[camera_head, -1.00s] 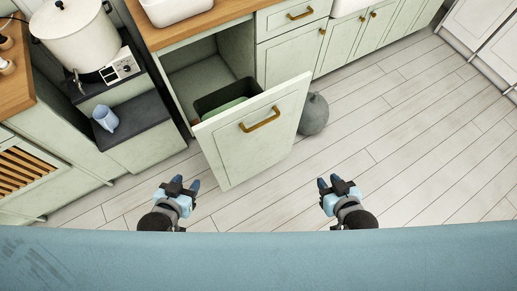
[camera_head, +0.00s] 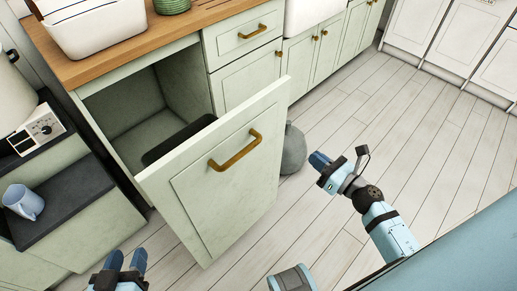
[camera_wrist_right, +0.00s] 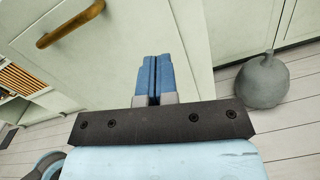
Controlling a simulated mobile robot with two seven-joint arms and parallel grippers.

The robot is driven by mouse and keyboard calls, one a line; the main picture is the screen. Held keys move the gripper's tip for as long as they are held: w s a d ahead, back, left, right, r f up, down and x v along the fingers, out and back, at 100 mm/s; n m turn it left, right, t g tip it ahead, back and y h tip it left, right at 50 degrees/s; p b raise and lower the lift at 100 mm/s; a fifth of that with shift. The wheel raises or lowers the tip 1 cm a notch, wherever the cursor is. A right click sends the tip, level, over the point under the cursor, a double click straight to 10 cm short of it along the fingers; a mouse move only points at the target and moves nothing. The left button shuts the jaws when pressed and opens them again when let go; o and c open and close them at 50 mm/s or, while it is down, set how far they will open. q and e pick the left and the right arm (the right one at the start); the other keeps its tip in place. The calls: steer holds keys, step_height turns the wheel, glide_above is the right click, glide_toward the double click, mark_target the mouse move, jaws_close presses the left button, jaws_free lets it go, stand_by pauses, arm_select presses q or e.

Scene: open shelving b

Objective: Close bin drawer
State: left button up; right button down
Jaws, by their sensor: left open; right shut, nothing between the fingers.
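The bin drawer (camera_head: 222,175) is pulled out from the pale green cabinet. Its front panel has a brass handle (camera_head: 235,150), and a dark bin (camera_head: 180,140) shows partly behind it. My left gripper (camera_head: 127,262) is open and empty at the bottom left, in front of and below the drawer front. My right gripper (camera_head: 324,164) is shut and empty, to the right of the drawer front and apart from it in the head view. In the right wrist view, the shut fingers (camera_wrist_right: 154,78) point toward the panel, with the handle (camera_wrist_right: 70,24) at upper left.
A grey round vase (camera_head: 293,150) stands on the floor just behind the drawer's right edge. A dark step (camera_head: 65,200) with a blue mug (camera_head: 23,201) is at left. The plank floor (camera_head: 400,130) to the right is clear.

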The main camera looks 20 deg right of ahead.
step_height(320, 180, down, 2)
steer(key=w+n, duration=0.1)
steer(key=n, duration=0.2)
glide_toward(270, 131)
steer(key=shift+g+y, duration=0.3)
steer(key=shift+y, duration=0.1)
steer(key=x, duration=0.7)
steer(key=shift+w+d+r, duration=0.1)
steer(key=shift+d+r, duration=0.1)
steer(key=shift+d, duration=0.15)
arm_select(q)
steer(key=shift+a+f, duration=0.35)
steer(key=shift+f, duration=0.45)
arm_select(e)
steer(key=shift+w+a, duration=0.15)
steer(key=shift+w, duration=0.15)
steer(key=shift+w, duration=0.1)
